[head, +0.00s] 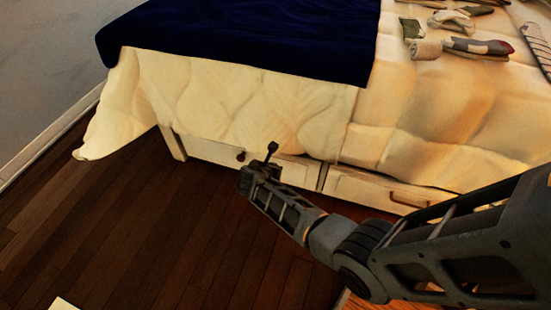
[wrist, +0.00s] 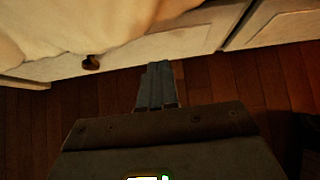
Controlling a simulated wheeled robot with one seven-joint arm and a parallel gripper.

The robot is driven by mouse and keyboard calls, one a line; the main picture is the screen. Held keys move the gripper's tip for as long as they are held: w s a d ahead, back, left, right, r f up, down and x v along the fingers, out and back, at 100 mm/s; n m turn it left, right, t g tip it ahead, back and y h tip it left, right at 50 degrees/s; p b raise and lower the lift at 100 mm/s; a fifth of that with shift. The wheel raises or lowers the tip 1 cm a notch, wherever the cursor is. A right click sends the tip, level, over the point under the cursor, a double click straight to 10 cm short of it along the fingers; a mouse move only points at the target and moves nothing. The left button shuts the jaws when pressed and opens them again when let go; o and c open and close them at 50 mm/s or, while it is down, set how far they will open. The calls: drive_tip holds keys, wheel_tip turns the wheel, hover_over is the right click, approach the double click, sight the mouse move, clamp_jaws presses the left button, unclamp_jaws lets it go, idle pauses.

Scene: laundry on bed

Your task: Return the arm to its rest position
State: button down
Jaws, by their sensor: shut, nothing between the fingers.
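My arm (head: 440,250) reaches from the lower right toward the bed in the head view. My gripper (head: 271,151) is at its end, in front of the bed's white drawers and above the dark wood floor. In the wrist view my gripper (wrist: 158,66) has its fingers together with nothing between them. The fingertips point toward the drawer front (wrist: 190,38). I cannot tell the exact gap between them and the drawer.
The bed has a cream quilt (head: 240,100) and a dark blue blanket (head: 240,35). Several clothes, including a rolled grey item (head: 427,49), lie on it at the upper right. Drawers (head: 375,188) line the bed base. The wood floor (head: 130,220) is clear at left.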

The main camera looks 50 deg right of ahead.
drive_tip(key=shift+v, duration=0.95)
drive_tip(key=s+a+f+m+t+y, duration=0.2)
drive_tip(key=s+a+m+t+y, duration=0.3)
drive_tip(key=s+a, duration=0.85)
drive_tip(key=s+a+r+m+t+y, duration=0.1)
drive_tip(key=s+a+r+m, duration=0.25)
drive_tip(key=s+r, duration=0.3)
drive_tip(key=s+a+r+m+t+y, duration=0.2)
drive_tip(key=s+r+m, duration=0.25)
drive_tip(key=s, duration=0.25)
drive_tip(key=s+a+r+m+t, duration=0.1)
drive_tip(key=s+r+m, duration=0.2)
drive_tip(key=r, duration=0.5)
drive_tip(key=s+a+r+m+t+y, duration=0.1)
drive_tip(key=s+r+m+t, duration=0.15)
drive_tip(key=r, duration=0.65)
drive_tip(key=s+a+r+m, duration=0.1)
drive_tip(key=s+r+m, duration=0.15)
drive_tip(key=r, duration=0.55)
wheel_tip(320, 180, up, 21)
drive_tip(key=p, duration=2.1)
drive_tip(key=shift+a+m+p, duration=0.2)
drive_tip(key=shift+m+p, duration=0.1)
drive_tip(key=shift+p, duration=0.05)
